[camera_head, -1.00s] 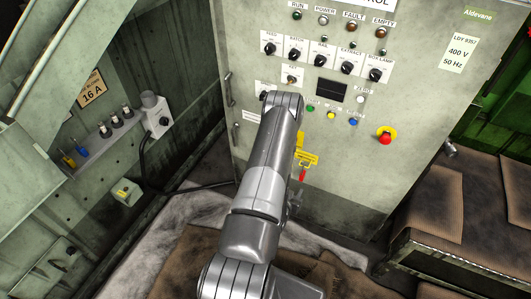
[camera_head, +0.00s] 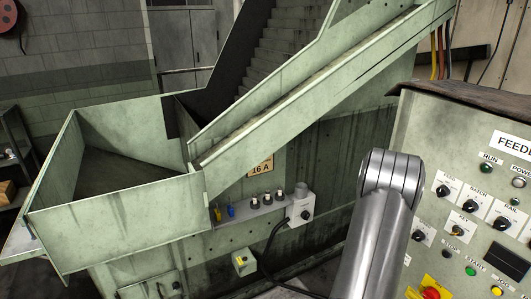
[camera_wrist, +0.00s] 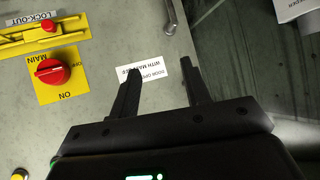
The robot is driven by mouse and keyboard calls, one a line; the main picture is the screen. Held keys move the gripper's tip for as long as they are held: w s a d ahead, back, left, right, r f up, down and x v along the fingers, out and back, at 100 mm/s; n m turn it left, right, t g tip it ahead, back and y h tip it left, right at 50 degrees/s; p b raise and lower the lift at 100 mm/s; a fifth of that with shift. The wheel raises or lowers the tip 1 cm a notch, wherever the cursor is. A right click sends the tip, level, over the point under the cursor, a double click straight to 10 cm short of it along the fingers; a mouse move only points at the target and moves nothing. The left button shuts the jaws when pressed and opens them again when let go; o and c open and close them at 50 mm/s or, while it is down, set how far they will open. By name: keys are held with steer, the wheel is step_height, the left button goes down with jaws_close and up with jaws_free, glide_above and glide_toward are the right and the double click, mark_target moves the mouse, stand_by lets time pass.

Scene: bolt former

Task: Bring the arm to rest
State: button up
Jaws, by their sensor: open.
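My gripper (camera_wrist: 160,88) shows in the wrist view with its two black fingers apart and nothing between them. It is in front of the grey-green cabinet face (camera_wrist: 110,45), and a white label (camera_wrist: 146,73) lies behind the left finger. I cannot tell the distance to the panel. In the head view my grey arm (camera_head: 378,235) rises in front of the control cabinet's left edge; the gripper itself is hidden there.
A red main switch (camera_wrist: 52,72) on a yellow plate and a yellow lock-out bar (camera_wrist: 40,33) are left of the fingers. A feeder hopper (camera_head: 110,225) with a sloping chute (camera_head: 320,85) stands left of the control cabinet (camera_head: 440,130). A socket box (camera_head: 300,208) sits beneath the chute.

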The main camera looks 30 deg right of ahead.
steer(key=w+a+r+n+t+y, duration=0.1)
steer(key=w+a+r+n+y, duration=0.15)
steer(key=w+a+r, duration=0.5)
steer(key=w+a+r+n+t+y, duration=0.1)
steer(key=w+a+r+n+y, duration=0.3)
steer(key=a+r, duration=0.65)
steer(key=s+a+r+n, duration=0.1)
steer(key=a+r, duration=0.4)
steer(key=a, duration=0.3)
steer(key=s+a+r+n, duration=0.1)
steer(key=a+r, duration=0.4)
steer(key=a, duration=0.3)
steer(key=s+a+r+n+y, duration=0.1)
steer(key=s+a+r+n, duration=0.1)
steer(key=s+a, duration=0.5)
steer(key=s+a+r+n+g+y, duration=0.1)
steer(key=s+a+r+n+y, duration=0.1)
steer(key=s+a, duration=0.5)
step_height(320, 180, up, 2)
steer(key=shift+s+r+n, duration=0.2)
steer(key=shift+s+n, duration=0.35)
steer(key=shift+s, duration=0.25)
steer(key=shift+y, duration=0.25)
